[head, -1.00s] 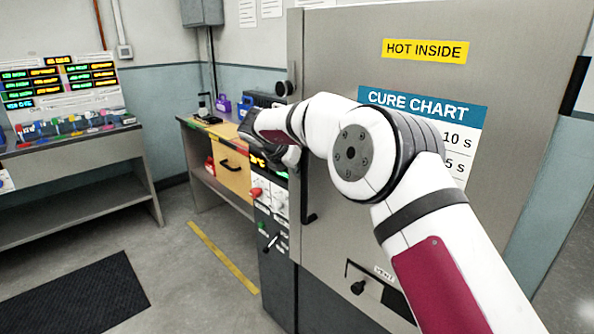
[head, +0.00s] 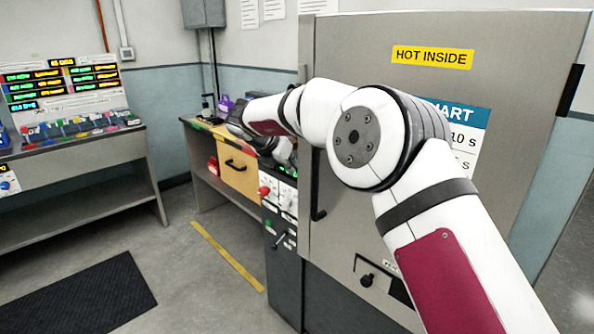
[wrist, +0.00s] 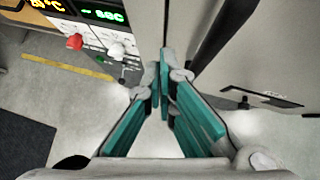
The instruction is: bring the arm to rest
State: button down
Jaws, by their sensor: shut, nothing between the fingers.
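My gripper (wrist: 164,80) shows in the wrist view with its teal-padded fingers together at the tips and nothing between them. It points down past the front of the grey oven cabinet, over the floor. In the head view my white arm reaches across the cabinet front, and the fingertips are hidden behind the arm and wrist.
The cabinet (head: 400,90) has a "HOT INSIDE" label, a dark door handle (head: 318,185) and a control panel with a red knob (head: 265,191). A workbench with a yellow drawer (head: 238,170) stands behind. A console table (head: 85,155) is at left. The floor between is clear.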

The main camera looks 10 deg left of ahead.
notch_tip(320, 180, up, 21)
jog(key=d+n+t+y+p, duration=0.1)
jog(key=d+n+t+y, duration=0.1)
jog(key=n+t, duration=0.45)
jog(key=s+d+r+n+t+y+p, duration=0.1)
jog(key=s+r+n+y, duration=0.25)
jog(key=r+n, duration=0.3)
jog(key=s+d+r+n+y, duration=0.2)
jog(key=s+r+n, duration=0.3)
jog(key=n, duration=0.2)
jog(key=s+d+f+n+g+h, duration=0.1)
jog(key=s+d+f+n+g, duration=0.2)
jog(key=s+d+f+n, duration=0.4)
jog(key=s+d+f+n+g+h+p, duration=0.1)
jog(key=s+d+f+n+g, duration=0.3)
jog(key=s, duration=1.8)
jog(key=s+d+f+n+g+h+p, duration=0.1)
jog(key=s+d+f+n+g, duration=0.3)
jog(key=s+d+f+n, duration=0.5)
jog(key=s+d+f+h, duration=0.1)
jog(key=s+d+f, duration=0.2)
jog(key=s+d, duration=0.3)
jog(key=shift+s+n, duration=0.2)
jog(key=shift+n, duration=0.2)
jog(key=shift+g, duration=0.25)
